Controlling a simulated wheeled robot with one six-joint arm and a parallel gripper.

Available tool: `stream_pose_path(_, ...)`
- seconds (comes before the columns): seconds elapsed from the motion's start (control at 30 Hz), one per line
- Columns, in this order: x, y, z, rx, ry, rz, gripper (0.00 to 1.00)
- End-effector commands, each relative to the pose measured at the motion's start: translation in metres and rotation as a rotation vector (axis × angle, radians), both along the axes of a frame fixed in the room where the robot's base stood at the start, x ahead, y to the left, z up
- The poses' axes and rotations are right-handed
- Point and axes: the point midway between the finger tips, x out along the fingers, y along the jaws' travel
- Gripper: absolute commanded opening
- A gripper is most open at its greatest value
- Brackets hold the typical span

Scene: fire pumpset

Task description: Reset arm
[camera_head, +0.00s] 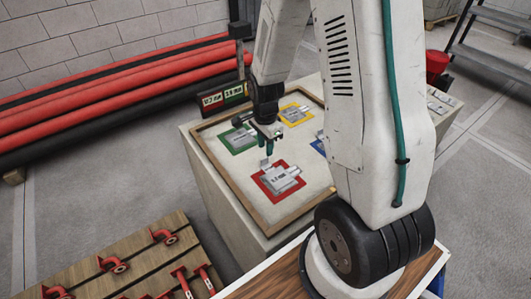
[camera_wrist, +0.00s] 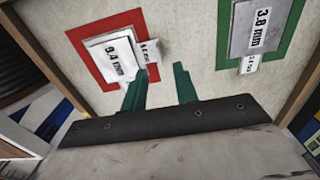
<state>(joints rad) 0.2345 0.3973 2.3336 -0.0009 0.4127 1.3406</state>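My gripper (camera_head: 267,152) hangs over the tray, above the space between the red and green squares. In the wrist view its two green fingers (camera_wrist: 159,88) stand apart with nothing visible between them, so it is open. A grey plate (camera_wrist: 110,60) marked "9.4 mm", with a small tag beside it, lies on the red square (camera_wrist: 82,38). Another plate (camera_wrist: 258,25) marked "3.8 mm" lies on the green square (camera_wrist: 289,42). In the head view, my arm partly hides the blue square (camera_head: 317,146).
The wood-rimmed tray (camera_head: 207,165) tops a pale block. A yellow square (camera_head: 296,113) with a plate lies at its back. Red pipes (camera_head: 110,90) are stacked behind left. A pallet (camera_head: 145,255) with red fittings stands front left. A red bucket (camera_head: 437,66) is at right.

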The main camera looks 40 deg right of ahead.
Motion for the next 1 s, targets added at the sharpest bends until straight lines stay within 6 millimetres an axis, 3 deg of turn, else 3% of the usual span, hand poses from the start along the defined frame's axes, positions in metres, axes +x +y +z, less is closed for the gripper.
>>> stream_pose_path(0.2,0.0,0.0,0.019,0.0,-0.001,0.0,0.29)
stream_pose_path(0.77,0.0,0.0,0.019,0.0,0.0,0.003,0.29)
stream_pose_path(0.87,-0.002,0.0,0.019,0.002,0.008,0.046,0.29)
stream_pose_path(1.0,-0.019,0.004,0.019,0.028,0.079,0.2,0.29)
